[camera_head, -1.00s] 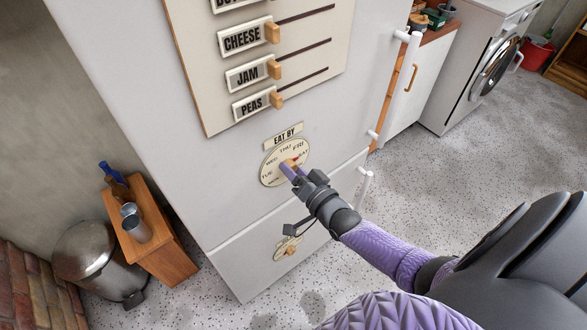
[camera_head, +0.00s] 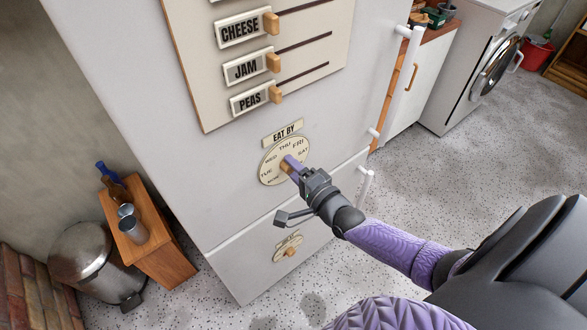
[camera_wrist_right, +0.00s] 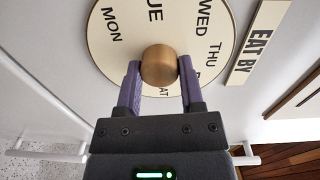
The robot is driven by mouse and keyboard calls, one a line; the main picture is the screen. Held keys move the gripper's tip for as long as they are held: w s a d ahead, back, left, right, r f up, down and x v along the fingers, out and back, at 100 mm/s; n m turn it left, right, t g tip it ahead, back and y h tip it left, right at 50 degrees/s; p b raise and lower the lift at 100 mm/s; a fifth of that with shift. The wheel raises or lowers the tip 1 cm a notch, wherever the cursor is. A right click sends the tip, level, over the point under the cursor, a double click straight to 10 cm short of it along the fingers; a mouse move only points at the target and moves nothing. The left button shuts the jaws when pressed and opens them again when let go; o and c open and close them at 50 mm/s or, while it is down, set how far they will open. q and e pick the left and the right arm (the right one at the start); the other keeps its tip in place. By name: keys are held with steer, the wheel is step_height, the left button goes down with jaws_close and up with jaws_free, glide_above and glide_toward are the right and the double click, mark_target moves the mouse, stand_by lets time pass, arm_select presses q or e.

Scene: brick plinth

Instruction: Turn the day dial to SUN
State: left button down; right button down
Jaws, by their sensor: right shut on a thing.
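The round cream day dial (camera_head: 278,158), under the EAT BY label (camera_head: 282,134), is on the white fridge front. MON, TUE, WED, THU, FRI and SAT show in the head view; I cannot read SUN. My right gripper (camera_head: 290,166) is shut on the dial's wooden knob. In the right wrist view, the two purple fingers stand on either side of the round knob (camera_wrist_right: 159,66), across the dial face (camera_wrist_right: 125,45). I see no pointer mark now; the gripper covers part of the dial. My left gripper is not in view.
Above are food sliders with wooden tabs, PEAS (camera_head: 249,102) lowest. A second small dial (camera_head: 289,248) is on the lower fridge panel. A white handle (camera_head: 365,187) is right of my gripper. A wooden stand (camera_head: 170,263) and metal bin (camera_head: 90,262) are at left.

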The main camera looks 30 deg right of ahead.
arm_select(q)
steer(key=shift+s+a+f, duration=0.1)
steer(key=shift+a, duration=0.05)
arm_select(e)
steer(key=shift+f+m, duration=0.1)
steer(key=shift+m, duration=0.2)
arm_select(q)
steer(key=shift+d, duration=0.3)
arm_select(e)
steer(key=shift+c, duration=1.1)
jaws_free()
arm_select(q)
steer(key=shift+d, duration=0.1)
arm_select(e)
steer(key=shift+s, duration=0.1)
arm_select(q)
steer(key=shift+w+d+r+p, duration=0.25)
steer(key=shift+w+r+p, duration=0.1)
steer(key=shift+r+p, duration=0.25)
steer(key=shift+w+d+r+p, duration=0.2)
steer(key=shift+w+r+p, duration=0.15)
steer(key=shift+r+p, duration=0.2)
arm_select(e)
steer(key=s, duration=0.9)
steer(key=shift+s+d, duration=0.35)
steer(key=shift+d, duration=0.05)
